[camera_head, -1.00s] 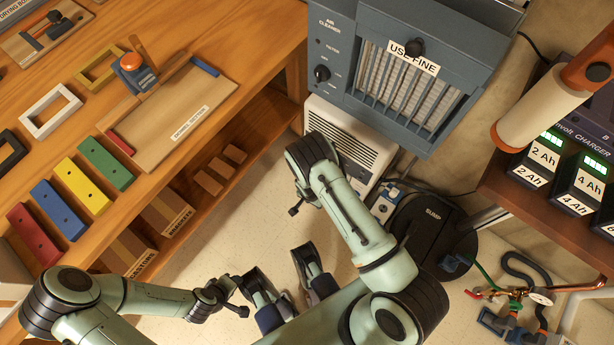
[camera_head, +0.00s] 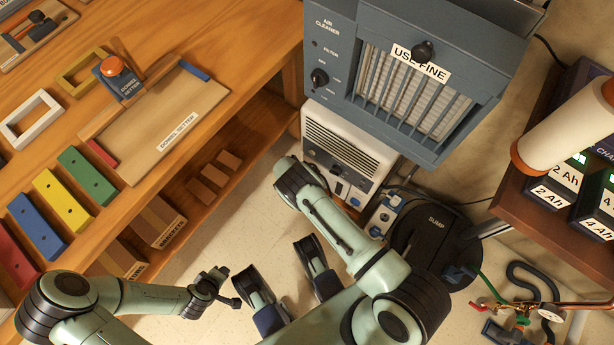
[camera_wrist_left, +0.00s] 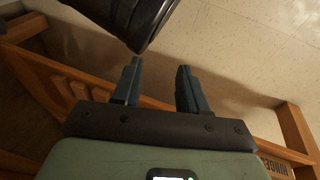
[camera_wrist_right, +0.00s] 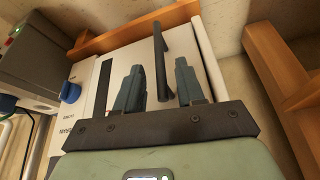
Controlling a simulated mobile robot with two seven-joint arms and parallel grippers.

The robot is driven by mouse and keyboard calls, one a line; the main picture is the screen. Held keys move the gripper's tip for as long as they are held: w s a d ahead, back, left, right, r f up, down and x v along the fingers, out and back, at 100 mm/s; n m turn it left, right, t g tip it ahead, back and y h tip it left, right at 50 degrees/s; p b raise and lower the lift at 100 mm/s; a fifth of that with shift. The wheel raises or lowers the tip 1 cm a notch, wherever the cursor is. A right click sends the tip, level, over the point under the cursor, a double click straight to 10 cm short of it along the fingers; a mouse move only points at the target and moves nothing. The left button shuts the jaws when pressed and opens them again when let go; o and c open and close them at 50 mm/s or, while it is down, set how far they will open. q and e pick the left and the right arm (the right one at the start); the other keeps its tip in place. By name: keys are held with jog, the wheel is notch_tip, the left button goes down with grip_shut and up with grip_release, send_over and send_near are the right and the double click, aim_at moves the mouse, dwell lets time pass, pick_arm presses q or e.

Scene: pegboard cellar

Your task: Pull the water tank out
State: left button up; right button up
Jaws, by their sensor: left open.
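A white louvred unit (camera_head: 345,150) stands on the floor below the blue air cleaner. Its lower front is partly hidden by my right arm in the head view. I cannot make out a separate water tank there. In the right wrist view, a pale front panel (camera_wrist_right: 205,70) carries a dark bar-shaped handle (camera_wrist_right: 161,65). My right gripper (camera_wrist_right: 160,85) is open, with the bar between its fingers in the picture; I cannot tell contact. The head view hides this gripper. My left gripper (camera_head: 228,288) is open and empty above the floor, also seen in the left wrist view (camera_wrist_left: 158,80).
The air cleaner (camera_head: 420,75) overhangs the white unit. A wooden workbench (camera_head: 265,45) with a lower shelf (camera_head: 250,125) stands left. A black sump lid (camera_head: 430,225), hose and pipes lie right, below a charger shelf (camera_head: 540,215). Some floor between is bare.

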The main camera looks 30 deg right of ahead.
pick_arm(q)
jog(key=shift+s+a+f+g+b, duration=0.2)
jog(key=shift+s+f+g+b, duration=0.2)
jog(key=shift+s+f, duration=0.65)
pick_arm(e)
jog(key=shift+x, duration=1.4)
grip_shut()
pick_arm(q)
jog(key=shift+w+d+r+t+p, duration=0.15)
jog(key=shift+w+r+p, duration=0.15)
jog(key=shift+w+r, duration=0.25)
jog(key=shift+w+d+r+t+p, duration=0.15)
jog(key=shift+w+r+p, duration=0.15)
jog(key=shift+w+r, duration=0.2)
pick_arm(e)
jog(key=s+a, duration=0.2)
jog(key=a, duration=0.4)
jog(key=s+a, duration=0.3)
jog(key=a, duration=0.4)
jog(key=shift+s+a, duration=0.15)
jog(key=shift+s, duration=0.15)
pick_arm(q)
jog(key=shift+a, duration=0.1)
pick_arm(e)
grip_release()
